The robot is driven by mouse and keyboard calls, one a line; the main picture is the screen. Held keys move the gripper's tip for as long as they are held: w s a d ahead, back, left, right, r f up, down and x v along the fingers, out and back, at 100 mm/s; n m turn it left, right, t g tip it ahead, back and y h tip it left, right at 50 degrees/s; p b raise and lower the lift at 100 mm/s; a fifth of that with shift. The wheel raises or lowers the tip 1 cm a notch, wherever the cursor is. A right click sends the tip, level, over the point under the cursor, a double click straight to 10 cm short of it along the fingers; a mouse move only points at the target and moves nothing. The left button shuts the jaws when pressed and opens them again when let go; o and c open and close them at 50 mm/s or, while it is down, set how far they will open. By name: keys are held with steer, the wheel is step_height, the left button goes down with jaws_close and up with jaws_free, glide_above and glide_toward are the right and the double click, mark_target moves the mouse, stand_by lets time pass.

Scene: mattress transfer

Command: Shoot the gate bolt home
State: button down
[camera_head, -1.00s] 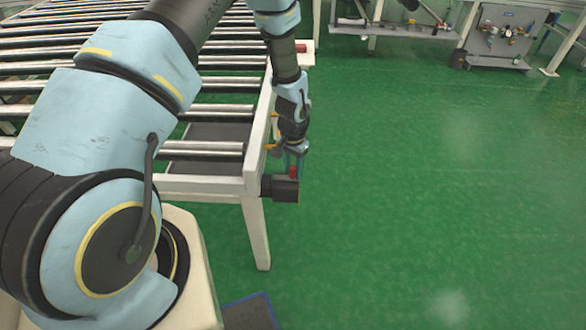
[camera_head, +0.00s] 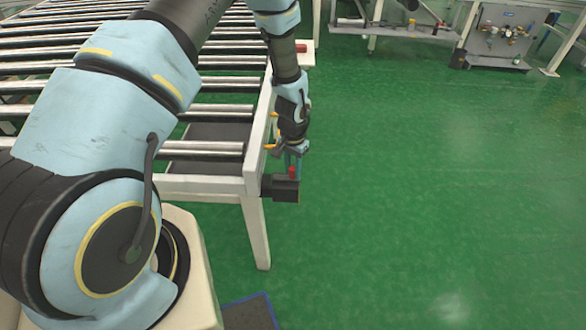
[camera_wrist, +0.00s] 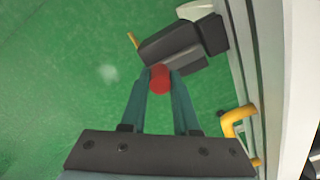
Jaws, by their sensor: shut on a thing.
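The red knob (camera_wrist: 159,79), which I take for the gate bolt's handle, sits between my fingertips in the wrist view. It also shows in the head view (camera_head: 292,171), just above a dark block (camera_head: 280,188) at the near right corner of the roller table. My gripper (camera_wrist: 160,76) points down outside the table's right side and is shut on the red knob. The dark block (camera_wrist: 172,44) lies just beyond the fingertips in the wrist view. The bolt's rod and its socket cannot be made out.
The roller table (camera_head: 255,165) has a pale frame with steel rollers. A yellow handle (camera_wrist: 233,118) stands out from its rail, right of my fingers in the wrist view. Green floor (camera_head: 430,190) to the right is open. Benches stand at the back.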

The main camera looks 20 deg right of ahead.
mark_target(280, 175)
stand_by(0.4)
steer(key=shift+w+a, duration=0.45)
steer(key=shift+a, duration=0.45)
steer(key=shift+w+a, duration=0.4)
steer(key=shift+a, duration=0.45)
steer(key=c, duration=0.7)
jaws_free()
steer(key=shift+o, duration=0.2)
step_height(280, 175, up, 11)
steer(key=b, duration=0.3)
steer(key=shift+f, duration=0.1)
